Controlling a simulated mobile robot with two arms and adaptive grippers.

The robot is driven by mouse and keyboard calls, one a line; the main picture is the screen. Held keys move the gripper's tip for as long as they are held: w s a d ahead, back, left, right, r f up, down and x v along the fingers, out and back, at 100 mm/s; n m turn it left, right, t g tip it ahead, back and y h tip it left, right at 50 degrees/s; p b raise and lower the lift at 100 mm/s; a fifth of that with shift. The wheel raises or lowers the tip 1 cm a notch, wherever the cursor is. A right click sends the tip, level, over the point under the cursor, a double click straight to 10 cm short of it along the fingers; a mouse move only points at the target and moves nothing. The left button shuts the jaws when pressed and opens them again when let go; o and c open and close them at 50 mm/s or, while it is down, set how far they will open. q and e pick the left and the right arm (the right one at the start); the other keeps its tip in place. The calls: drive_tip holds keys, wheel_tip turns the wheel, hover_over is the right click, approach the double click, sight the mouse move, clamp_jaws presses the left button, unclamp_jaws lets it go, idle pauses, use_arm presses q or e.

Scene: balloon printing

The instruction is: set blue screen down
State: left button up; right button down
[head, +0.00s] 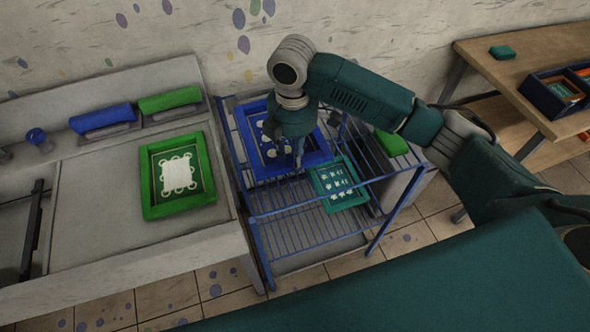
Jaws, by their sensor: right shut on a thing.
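The blue screen (253,162) is a blue-framed panel with pale balloon prints, at the upper left of the blue wire rack (290,228). My right gripper (286,158) reaches down over it from above and is shut on it. The gripper hides part of the screen's middle and the exact grip point. I cannot tell whether the screen rests fully on the rack. My left gripper is not in view.
A teal screen (338,184) lies in the rack, close to the blue screen's lower right. A green screen (149,203) lies on the grey bench (95,220), left of the rack. Blue (100,117) and green (170,100) squeegees lie at the bench's back. A wooden table (530,55) stands at right.

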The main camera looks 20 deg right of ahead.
wheel_tip(320, 180, down, 5)
drive_tip(key=shift+w+f+p, duration=0.1)
drive_tip(key=shift+p, duration=0.25)
wheel_tip(320, 180, down, 3)
drive_tip(key=shift+f+p, duration=0.2)
drive_tip(key=shift+p, duration=0.2)
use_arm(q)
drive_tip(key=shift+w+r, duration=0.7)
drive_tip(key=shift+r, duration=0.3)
use_arm(e)
drive_tip(key=shift+f, duration=0.4)
drive_tip(key=c, duration=1.3)
unclamp_jaws()
drive_tip(key=shift+c, duration=0.2)
use_arm(q)
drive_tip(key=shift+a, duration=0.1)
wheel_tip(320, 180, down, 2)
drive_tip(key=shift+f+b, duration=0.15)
drive_tip(key=shift+b, duration=1)
use_arm(e)
wheel_tip(320, 180, up, 12)
drive_tip(key=shift+r, duration=0.1)
